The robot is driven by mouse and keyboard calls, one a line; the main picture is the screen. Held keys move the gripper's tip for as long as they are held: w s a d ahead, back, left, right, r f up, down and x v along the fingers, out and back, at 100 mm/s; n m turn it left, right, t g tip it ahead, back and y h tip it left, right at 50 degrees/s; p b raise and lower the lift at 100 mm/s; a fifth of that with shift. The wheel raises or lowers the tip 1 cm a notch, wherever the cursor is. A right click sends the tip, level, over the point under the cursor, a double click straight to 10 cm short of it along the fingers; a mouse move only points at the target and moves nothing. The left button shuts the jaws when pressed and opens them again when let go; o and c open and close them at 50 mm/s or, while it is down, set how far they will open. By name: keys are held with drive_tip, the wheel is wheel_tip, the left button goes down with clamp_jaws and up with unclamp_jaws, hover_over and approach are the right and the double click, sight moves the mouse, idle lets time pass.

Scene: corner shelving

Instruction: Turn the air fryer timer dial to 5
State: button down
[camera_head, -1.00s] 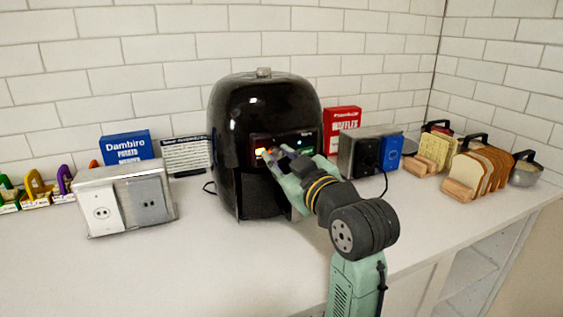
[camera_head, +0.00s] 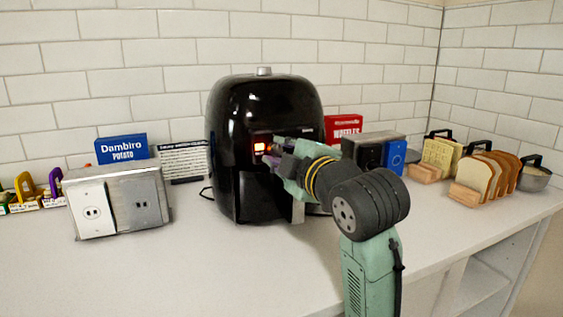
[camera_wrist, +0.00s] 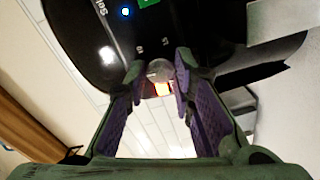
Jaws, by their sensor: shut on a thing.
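The black air fryer (camera_head: 230,130) stands on the counter against the tiled wall, with a lit orange display (camera_head: 262,145) on its front. My gripper (camera_head: 272,154) reaches its front panel from the right and hides much of that panel. In the wrist view a small round grey dial (camera_wrist: 160,69) sits between the purple-padded fingertips of my gripper (camera_wrist: 158,76), which are shut on it. A blue light (camera_wrist: 125,11) and small white marks show on the panel near the dial. The marks are too small to read, so the dial's setting cannot be told.
A metal outlet box (camera_head: 118,200) stands left of the fryer, with a blue box (camera_head: 121,149) behind it. The front counter (camera_head: 190,275) is clear.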

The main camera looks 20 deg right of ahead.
drive_tip(key=shift+f+n+b, duration=0.1)
drive_tip(key=shift+n+b, duration=0.2)
drive_tip(key=shift+n, duration=0.3)
drive_tip(key=c, duration=1.3)
unclamp_jaws()
drive_tip(key=shift+c, duration=0.2)
drive_tip(key=s, duration=1.2)
drive_tip(key=shift+d+r, duration=0.4)
drive_tip(key=shift+r, duration=0.05)
